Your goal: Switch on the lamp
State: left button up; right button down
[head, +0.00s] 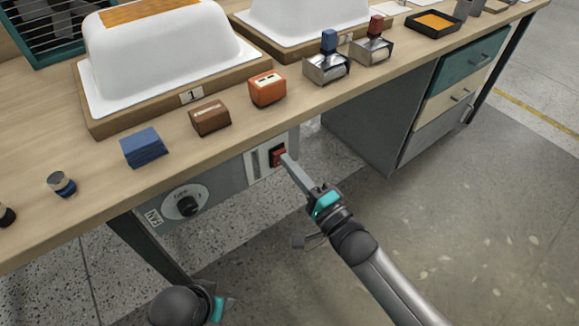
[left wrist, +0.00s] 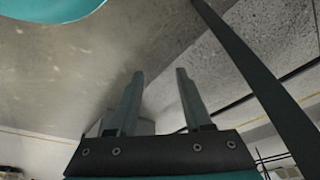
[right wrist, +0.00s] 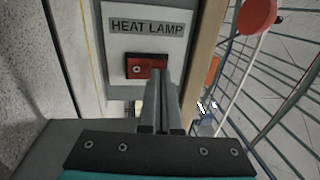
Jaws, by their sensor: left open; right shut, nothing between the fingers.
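The lamp's switch is a red rocker (head: 277,157) on a panel under the bench's front edge. In the right wrist view the red rocker (right wrist: 140,67) sits below a "HEAT LAMP" label (right wrist: 147,26). My right gripper (head: 285,158) is shut and empty, its tips right at the rocker. In the right wrist view the tips (right wrist: 169,72) cover the rocker's right end; I cannot tell whether they touch it. My left gripper (left wrist: 159,74) is open and empty; in the head view it is low at the bottom edge, mostly hidden. No lamp itself is recognisable.
A fan dial (head: 187,205) is on a panel left of the switch. The wooden bench (head: 50,130) carries white tub shells (head: 165,55), a blue block (head: 144,147), a brown block (head: 210,117), an orange block (head: 267,88) and stamps. A drawer unit (head: 415,110) stands right; floor in front is clear.

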pick_arm(q)
jog(key=shift+r, duration=0.25)
pick_arm(e)
jog(key=shift+w+a, duration=0.15)
jog(key=shift+w, duration=0.05)
jog(key=shift+r, duration=0.1)
